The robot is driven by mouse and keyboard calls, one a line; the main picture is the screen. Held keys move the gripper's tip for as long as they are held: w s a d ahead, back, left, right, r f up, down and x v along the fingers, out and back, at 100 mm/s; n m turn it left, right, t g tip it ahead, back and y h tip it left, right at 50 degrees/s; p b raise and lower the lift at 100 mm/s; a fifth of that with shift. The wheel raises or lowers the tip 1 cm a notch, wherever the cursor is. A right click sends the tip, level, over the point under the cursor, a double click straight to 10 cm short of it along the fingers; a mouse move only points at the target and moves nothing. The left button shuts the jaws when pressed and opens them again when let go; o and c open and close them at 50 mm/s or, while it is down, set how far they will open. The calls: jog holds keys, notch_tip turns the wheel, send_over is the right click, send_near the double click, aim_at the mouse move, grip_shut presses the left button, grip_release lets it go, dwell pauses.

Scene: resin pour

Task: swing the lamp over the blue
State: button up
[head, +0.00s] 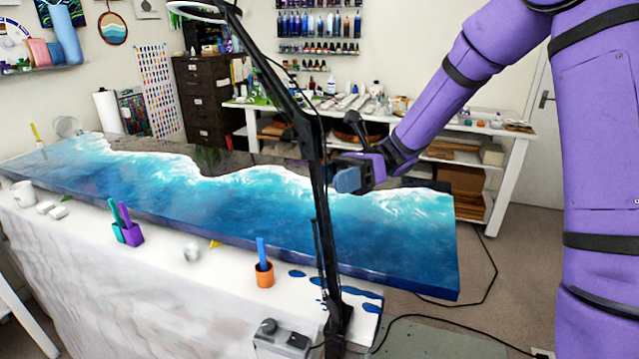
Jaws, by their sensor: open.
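A black jointed lamp arm (312,140) rises from the near table edge and leans up to the left. Its white ring lamp head (197,12) is at the top left, partly cut off by the frame. The blue resin (270,215) covers the near side of a long slab, with white foam lines and a dark far side. My gripper (345,175) is open, just right of the lamp post and above the slab's right half. Its fingertips are partly hidden by the post, and I cannot tell whether they touch it.
A white mug (23,194) is at left. A cluttered white workbench (515,135) stands behind. Black cables (488,270) cross the floor.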

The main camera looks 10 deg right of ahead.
jog(key=v, duration=0.7)
jog(key=shift+d, duration=0.25)
jog(key=s+d+r+n+t+h, duration=0.2)
jog(key=s+d+n+t+h, duration=0.1)
jog(key=s, duration=0.5)
jog(key=s+d+r+n+t+h, duration=0.3)
jog(key=s+d+n+t+h, duration=0.1)
jog(key=s+n+t+h, duration=0.2)
jog(key=s+d+r+n+t+h, duration=0.3)
jog(key=s+n+h, duration=0.3)
jog(key=s, duration=0.4)
jog(key=shift+s+d+n+t+h, duration=0.3)
jog(key=shift+d+t+h, duration=0.2)
jog(key=shift+d+t, duration=0.3)
